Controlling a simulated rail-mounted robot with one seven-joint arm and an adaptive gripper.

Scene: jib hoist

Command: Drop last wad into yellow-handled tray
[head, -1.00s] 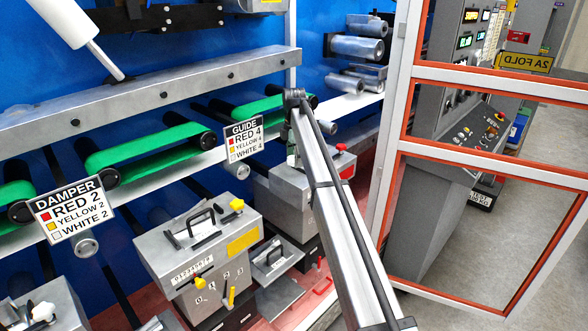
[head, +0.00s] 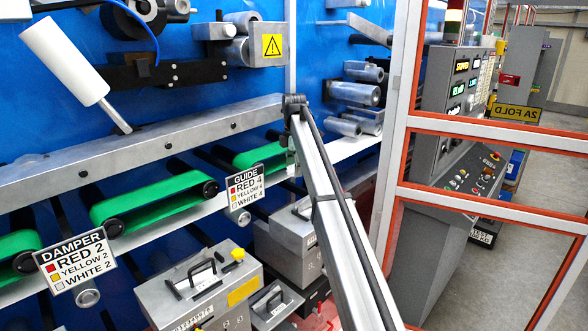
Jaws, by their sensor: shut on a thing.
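My arm rises from the lower edge to a dark joint near the middle of the head view. My gripper cannot be made out; the far part of the arm is hidden behind the near link. No wad shows. A grey metal box with a black handle and a yellow knob (head: 238,254) stands at the lower centre, cut by the bottom edge. I cannot tell whether a yellow-handled tray belongs to it; no such tray is clearly visible.
A damper sign (head: 75,261) and a guide sign (head: 245,188) hang on the rail in front of green belts (head: 150,200). A white roller (head: 65,60) slants at the upper left. An orange-edged guard frame (head: 480,130) and a control console (head: 465,180) stand at the right.

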